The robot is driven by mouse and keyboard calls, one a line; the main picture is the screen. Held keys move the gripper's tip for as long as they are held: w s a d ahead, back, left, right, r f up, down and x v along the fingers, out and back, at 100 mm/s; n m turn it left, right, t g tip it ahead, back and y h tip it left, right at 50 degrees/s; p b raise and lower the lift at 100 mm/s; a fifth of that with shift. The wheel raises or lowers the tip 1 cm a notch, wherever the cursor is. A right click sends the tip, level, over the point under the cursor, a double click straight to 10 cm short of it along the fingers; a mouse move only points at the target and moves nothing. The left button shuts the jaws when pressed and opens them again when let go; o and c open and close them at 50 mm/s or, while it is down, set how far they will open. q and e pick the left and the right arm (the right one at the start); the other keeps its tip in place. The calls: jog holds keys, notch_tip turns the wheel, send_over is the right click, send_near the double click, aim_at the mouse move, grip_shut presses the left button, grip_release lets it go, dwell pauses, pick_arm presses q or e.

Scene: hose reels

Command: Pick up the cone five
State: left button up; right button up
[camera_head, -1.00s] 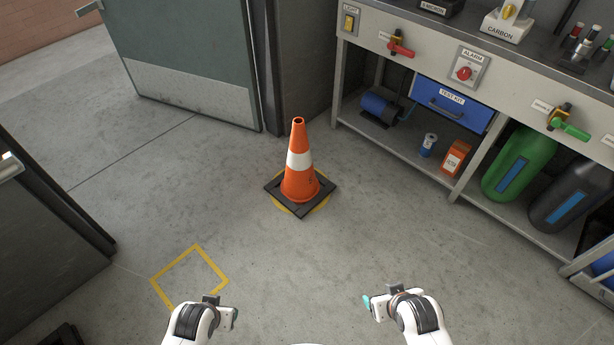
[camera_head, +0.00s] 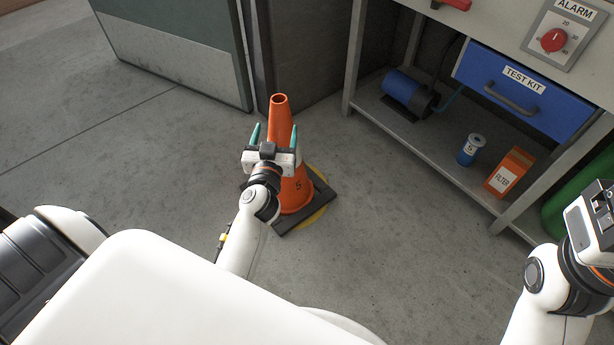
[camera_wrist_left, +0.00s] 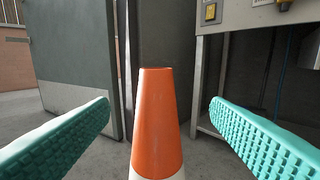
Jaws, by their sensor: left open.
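The orange traffic cone (camera_head: 280,118), marked with a 5, stands upright on its black square base (camera_head: 319,203) on the floor. My left gripper (camera_head: 274,134) is open at the cone's upper part, with one teal finger on each side of it as seen from the head. In the left wrist view the cone's top (camera_wrist_left: 157,110) stands upright between the two open fingers, with gaps on both sides and no contact visible. My gripper hides the cone's white band in the head view. My right arm shows at the right edge; its fingertips are not visible.
A workbench with a lower shelf (camera_head: 437,153) stands at the right. It holds a blue drawer (camera_head: 512,98), a blue motor (camera_head: 404,91), a small blue can (camera_head: 470,149) and an orange filter box (camera_head: 510,172). A grey-green door (camera_head: 178,50) stands behind left. The floor left of the cone is clear.

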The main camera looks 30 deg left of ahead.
aim_at(281, 100)
pick_arm(q)
jog(key=x, duration=0.5)
jog(key=shift+w+a+r+b, duration=0.1)
jog(key=shift+w+a+b, duration=0.1)
jog(key=shift+b, duration=0.1)
jog(key=shift+b+x, duration=0.8)
jog(key=shift+x, duration=2.25)
jog(key=shift+a, duration=0.1)
grip_shut()
jog(key=shift+r, duration=0.15)
